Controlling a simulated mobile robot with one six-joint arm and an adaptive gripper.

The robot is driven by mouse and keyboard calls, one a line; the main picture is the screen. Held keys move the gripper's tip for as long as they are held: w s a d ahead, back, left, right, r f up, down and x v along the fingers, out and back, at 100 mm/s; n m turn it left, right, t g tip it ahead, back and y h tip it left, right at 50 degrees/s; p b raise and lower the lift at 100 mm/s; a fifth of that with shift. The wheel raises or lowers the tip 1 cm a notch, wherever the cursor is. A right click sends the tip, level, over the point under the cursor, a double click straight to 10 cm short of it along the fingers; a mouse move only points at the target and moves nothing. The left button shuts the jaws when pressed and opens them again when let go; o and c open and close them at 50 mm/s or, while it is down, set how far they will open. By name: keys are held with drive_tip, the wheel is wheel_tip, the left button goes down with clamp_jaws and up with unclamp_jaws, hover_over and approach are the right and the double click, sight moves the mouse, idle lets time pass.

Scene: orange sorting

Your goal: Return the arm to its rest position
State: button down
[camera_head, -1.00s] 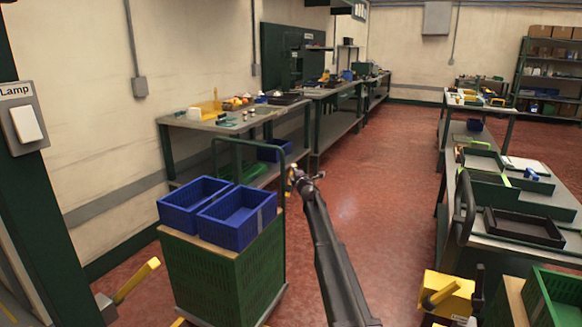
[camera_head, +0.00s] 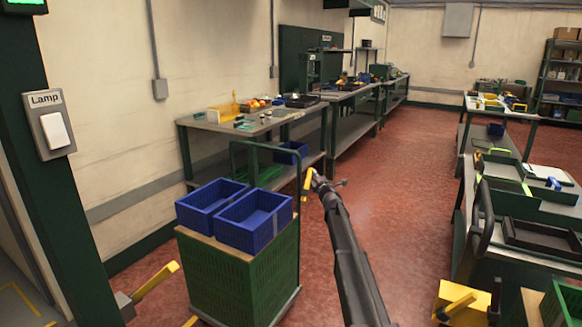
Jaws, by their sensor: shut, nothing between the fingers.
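My arm (camera_head: 350,255) reaches up from the bottom of the head view, right of the middle. My gripper (camera_head: 306,186) is at its far end, small in the picture, with a yellow part showing. It is shut and empty. It appears beside the right edge of the cart with the blue crates, in front of the open red floor. I cannot tell its distance from the cart handle.
Two blue crates (camera_head: 278,219) stand on a green cart (camera_head: 235,280) left of my arm. A workbench (camera_head: 225,124) with oranges (camera_head: 257,103) runs along the left wall. Benches with dark trays (camera_head: 540,238) stand at the right. The red floor (camera_head: 405,180) between is clear.

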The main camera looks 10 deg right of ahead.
drive_tip(key=s+d+f+m+g+h, duration=0.1)
drive_tip(key=s+f+m+g+h, duration=0.15)
drive_tip(key=s+f+m, duration=0.45)
drive_tip(key=s+d+f+m+g+h, duration=0.1)
drive_tip(key=s+f+m+g+h, duration=0.2)
drive_tip(key=s, duration=0.9)
drive_tip(key=s+d+f+m+g+h, duration=0.1)
drive_tip(key=s+f+m+g+h, duration=0.1)
drive_tip(key=s+f+m+g, duration=0.55)
drive_tip(key=s+a+f+m+g+y, duration=0.1)
drive_tip(key=s+a+g, duration=0.15)
drive_tip(key=s, duration=0.75)
drive_tip(key=s+a+f+m+g+y, duration=0.2)
drive_tip(key=s+a, duration=0.2)
drive_tip(key=s, duration=0.7)
drive_tip(key=s+a+f+m+g+y, duration=0.1)
drive_tip(key=s+a+g, duration=0.15)
drive_tip(key=s, duration=0.75)
wheel_tip(320, 180, up, 24)
drive_tip(key=p, duration=2.4)
drive_tip(key=shift+w+r+p, duration=0.15)
drive_tip(key=shift+r+p, duration=0.1)
drive_tip(key=shift+p, duration=0.1)
